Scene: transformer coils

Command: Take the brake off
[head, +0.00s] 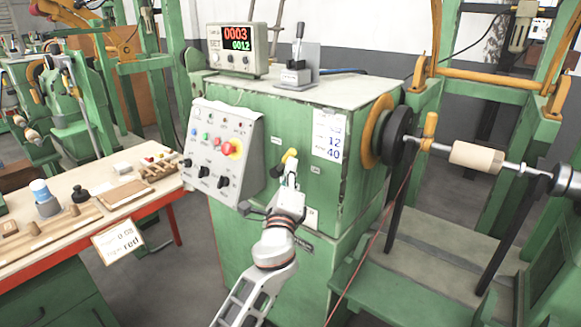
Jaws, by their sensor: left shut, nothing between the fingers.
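The green winding machine (300,110) stands in the middle of the head view. A yellow knob (289,154) sits on its front face. My left gripper (290,168) is shut and empty, its fingertips at or just in front of this knob. I cannot tell whether they touch it. The gripper hides the part of the front face below the knob. A lever with a dark grip (298,42) stands upright on a small base on top of the machine. No readable label shows which control is the brake. My right gripper is not in view.
A control panel (215,150) with a red button and black knobs is left of my gripper. A counter box (238,50) sits on top. A shaft with a wooden core (476,157) extends right. A workbench (70,235) holds small parts at left.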

